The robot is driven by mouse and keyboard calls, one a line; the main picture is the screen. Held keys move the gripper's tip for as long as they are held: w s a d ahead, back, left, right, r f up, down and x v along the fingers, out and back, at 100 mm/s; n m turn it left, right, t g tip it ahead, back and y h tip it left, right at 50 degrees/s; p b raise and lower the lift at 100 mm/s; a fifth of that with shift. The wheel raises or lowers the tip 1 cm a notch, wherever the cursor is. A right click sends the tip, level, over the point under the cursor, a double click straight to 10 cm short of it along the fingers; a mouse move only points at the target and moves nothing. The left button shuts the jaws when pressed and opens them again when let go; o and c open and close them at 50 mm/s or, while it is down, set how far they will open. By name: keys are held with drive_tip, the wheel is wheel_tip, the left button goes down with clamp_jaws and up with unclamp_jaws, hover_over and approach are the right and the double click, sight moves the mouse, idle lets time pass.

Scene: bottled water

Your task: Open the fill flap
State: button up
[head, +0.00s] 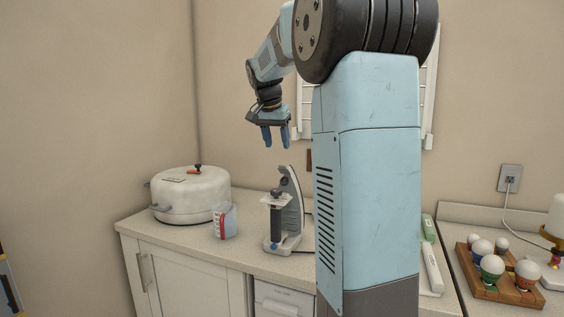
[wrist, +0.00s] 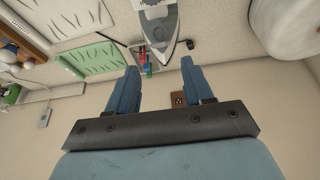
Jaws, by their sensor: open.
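A grey and white appliance (head: 292,212), which looks like a steam iron standing on its heel, is upright on the counter in the head view. It has a dark handle and a pale, partly clear piece near its upper middle. I cannot tell which part is the fill flap. A pointed grey body, probably the same appliance, shows at the top of the wrist view (wrist: 158,32). My gripper (head: 276,142) hangs above it, fingers down, apart from it. In the wrist view my gripper (wrist: 160,68) is open, with nothing between its fingers.
A large white lidded pot (head: 190,195) and a clear cup with red and blue colouring (head: 225,222) stand left of the appliance on the counter (head: 205,247). A wooden tray (head: 488,288) with several coloured round items is at right. My arm hides part of the counter.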

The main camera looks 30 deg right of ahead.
sight(284, 170)
drive_tip(key=x, duration=0.8)
clamp_jaws()
idle(0.4)
